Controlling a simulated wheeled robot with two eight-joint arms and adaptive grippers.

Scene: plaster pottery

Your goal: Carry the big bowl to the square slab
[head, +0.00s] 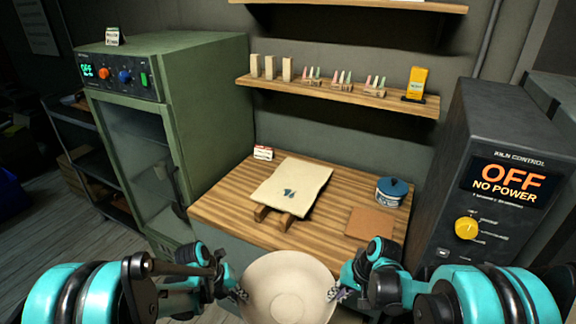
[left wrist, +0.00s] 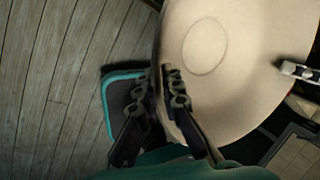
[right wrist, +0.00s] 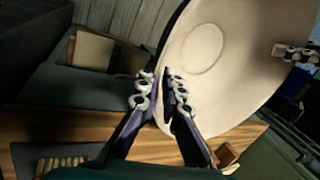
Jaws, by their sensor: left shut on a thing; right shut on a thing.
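The big bowl (head: 287,288) is wide, cream and plain, and is at the bottom middle of the head view. My left gripper (head: 240,294) is shut on its left rim and my right gripper (head: 336,294) is shut on its right rim. The left wrist view shows the left fingers (left wrist: 163,85) on either side of the bowl's wall. The right wrist view shows the right fingers (right wrist: 160,85) pinching the opposite edge. The bowl is held in front of the counter. A flat brown square slab (head: 370,222) lies at the counter's right front.
The wooden counter (head: 225,208) holds a cream board (head: 292,186) on wooden blocks (head: 272,216) and a blue-lidded pot (head: 391,190) behind the slab. A green cabinet (head: 205,110) stands left; the dark kiln control box (head: 500,150) stands right. A shelf (head: 330,97) hangs above.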

